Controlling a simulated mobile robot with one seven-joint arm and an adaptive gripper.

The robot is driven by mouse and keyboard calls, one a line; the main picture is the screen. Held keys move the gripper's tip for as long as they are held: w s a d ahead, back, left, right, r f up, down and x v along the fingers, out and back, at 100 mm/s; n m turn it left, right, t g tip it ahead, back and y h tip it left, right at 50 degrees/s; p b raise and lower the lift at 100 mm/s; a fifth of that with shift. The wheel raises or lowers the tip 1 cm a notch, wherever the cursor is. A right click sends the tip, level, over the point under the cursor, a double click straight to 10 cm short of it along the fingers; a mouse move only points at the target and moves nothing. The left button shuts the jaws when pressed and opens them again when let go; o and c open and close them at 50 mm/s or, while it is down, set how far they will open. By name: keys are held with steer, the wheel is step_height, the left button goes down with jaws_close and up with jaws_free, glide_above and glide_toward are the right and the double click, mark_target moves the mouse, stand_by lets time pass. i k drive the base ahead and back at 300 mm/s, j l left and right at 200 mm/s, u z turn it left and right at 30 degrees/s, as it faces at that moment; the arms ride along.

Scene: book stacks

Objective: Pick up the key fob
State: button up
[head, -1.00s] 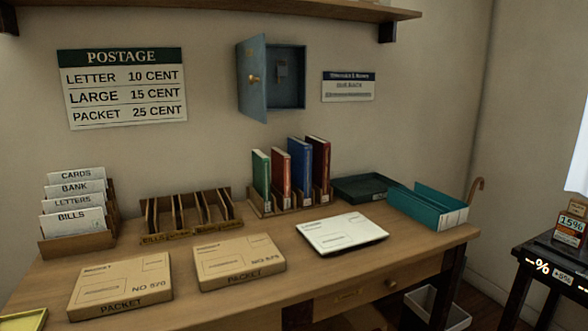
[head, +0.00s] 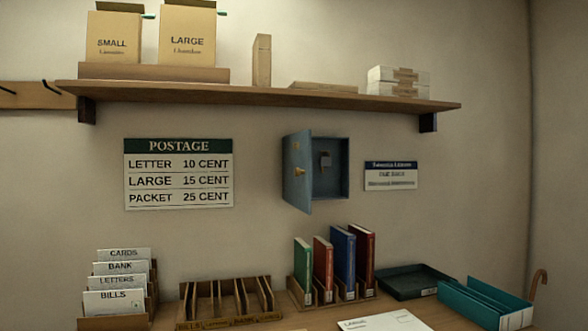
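A small open blue wall cabinet (head: 332,195) hangs on the wall above the desk, its door (head: 296,174) swung out to the left. Inside it, a small dark grey item (head: 324,160) hangs near the back wall. It may be the key fob, but it is too small to tell. No other thing that looks like a key fob shows. My gripper is not in view.
A wooden shelf (head: 260,95) with boxes runs above the cabinet. Below, the desk carries a card rack (head: 138,320), an empty wooden sorter (head: 228,298), upright books (head: 342,262), a dark tray (head: 413,281) and a teal file box (head: 482,303).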

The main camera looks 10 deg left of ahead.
mark_target(323, 160)
steer(key=i+l, duration=0.15)
steer(key=l, duration=0.15)
steer(key=i+l, duration=0.2)
steer(key=l, duration=0.15)
steer(key=i+l, duration=0.15)
steer(key=l, duration=0.15)
steer(key=i+l, duration=0.15)
steer(key=l, duration=0.2)
